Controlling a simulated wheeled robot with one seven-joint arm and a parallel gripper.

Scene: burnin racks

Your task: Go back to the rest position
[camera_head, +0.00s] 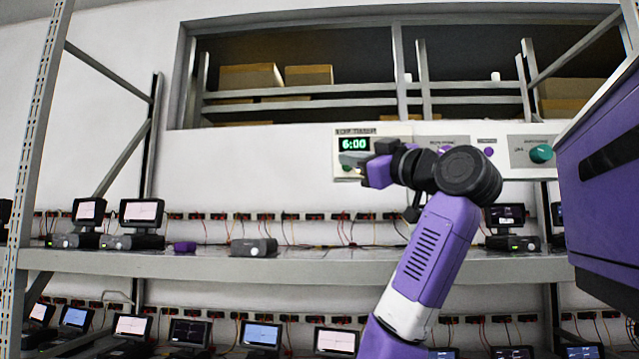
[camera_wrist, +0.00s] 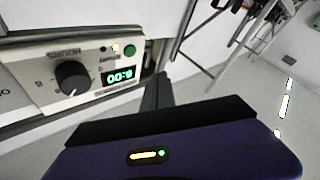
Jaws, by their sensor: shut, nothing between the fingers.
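My arm reaches up in the head view, and my gripper (camera_head: 352,161) is in front of the timer panel (camera_head: 400,133). The gripper is shut and holds nothing. The panel has a green display (camera_head: 355,144) that reads 6:00. In the wrist view the same panel appears upside down, with a black knob (camera_wrist: 72,78) marked hours, the display (camera_wrist: 118,75) and a green button (camera_wrist: 130,49). I cannot tell from these frames whether the gripper touches the panel.
A grey shelf (camera_head: 300,266) runs below with several small devices and monitors on it. A row of sockets and cables lines the wall behind. A rack post (camera_head: 38,140) stands at the left. A purple cabinet-like body (camera_head: 605,190) fills the right edge.

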